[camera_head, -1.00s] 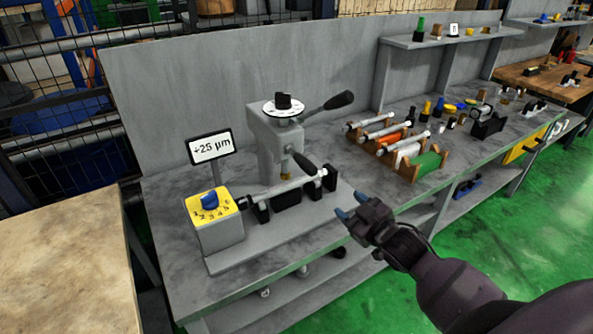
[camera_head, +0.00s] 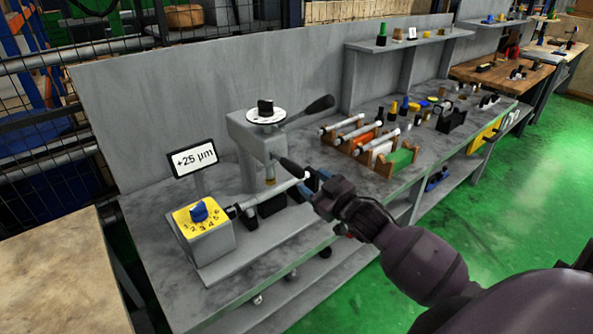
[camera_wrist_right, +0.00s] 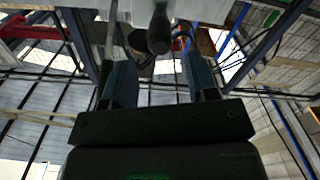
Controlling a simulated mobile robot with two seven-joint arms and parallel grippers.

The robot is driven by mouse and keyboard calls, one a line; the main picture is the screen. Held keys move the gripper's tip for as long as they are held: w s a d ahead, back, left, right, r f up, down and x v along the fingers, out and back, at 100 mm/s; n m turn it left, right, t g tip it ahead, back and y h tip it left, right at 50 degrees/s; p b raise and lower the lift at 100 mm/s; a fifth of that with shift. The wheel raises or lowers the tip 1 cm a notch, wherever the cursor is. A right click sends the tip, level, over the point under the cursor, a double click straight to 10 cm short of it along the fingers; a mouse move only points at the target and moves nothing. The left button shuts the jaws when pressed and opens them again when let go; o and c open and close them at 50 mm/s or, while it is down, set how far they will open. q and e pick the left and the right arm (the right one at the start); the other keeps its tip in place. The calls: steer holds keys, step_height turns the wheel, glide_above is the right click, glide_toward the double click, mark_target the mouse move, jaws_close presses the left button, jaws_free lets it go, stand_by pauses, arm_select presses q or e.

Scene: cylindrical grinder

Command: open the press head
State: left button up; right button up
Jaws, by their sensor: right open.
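The grey press head (camera_head: 255,135) stands on the bench fixture, with a white dial and black knob (camera_head: 266,108) on top. One black-handled lever (camera_head: 318,105) points up to the right. A second black handle (camera_head: 290,165) sticks out at the front, low on the head. A silver shaft (camera_head: 270,193) lies in black supports below. My right gripper (camera_head: 313,181) is open beside the lower handle and the shaft's right end, partly hiding the right support. In the wrist view, a dark rounded handle end (camera_wrist_right: 159,38) shows between the open fingers (camera_wrist_right: 160,85), near their tips. My left gripper is out of view.
A yellow numbered dial box (camera_head: 205,228) and a "+25 µm" sign (camera_head: 193,159) stand left of the press. A wooden rack (camera_head: 375,145) with several shafts is to the right. A grey back panel (camera_head: 170,85) rises behind. A wooden table (camera_head: 60,275) is at lower left.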

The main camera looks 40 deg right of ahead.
mark_target(303, 175)
steer(key=shift+w+a+p, duration=0.15)
steer(key=shift+w, duration=1.6)
steer(key=shift+w+a+p, duration=0.15)
steer(key=shift+w, duration=1.55)
steer(key=shift+c, duration=0.4)
jaws_close()
